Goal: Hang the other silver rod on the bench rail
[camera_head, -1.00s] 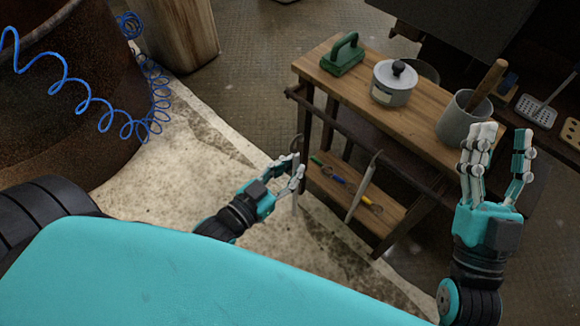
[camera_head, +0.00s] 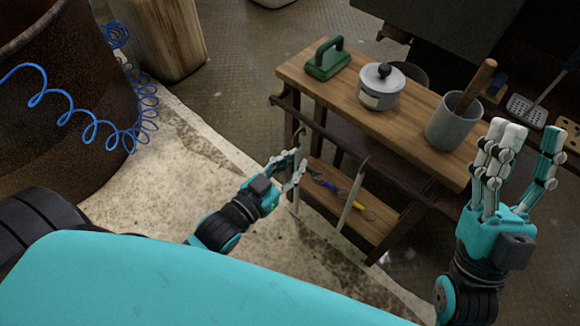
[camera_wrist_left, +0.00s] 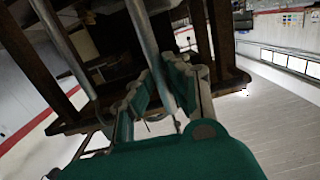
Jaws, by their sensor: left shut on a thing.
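My left gripper (camera_head: 291,174) is shut on a silver rod (camera_head: 296,201) with a hooked top, held roughly upright in front of the bench's left end. In the head view the hook appears close to the dark bench rail (camera_head: 325,131); I cannot tell whether it touches. In the left wrist view the held rod (camera_wrist_left: 148,38) runs between the fingers (camera_wrist_left: 160,92). The other silver rod (camera_head: 351,200) hangs at the rail, right of my left gripper, and also shows in the wrist view (camera_wrist_left: 62,45). My right gripper (camera_head: 525,150) is open and empty, right of the bench.
A rusty drum (camera_head: 60,90) with a blue coiled hose stands left. Pale floor lies between.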

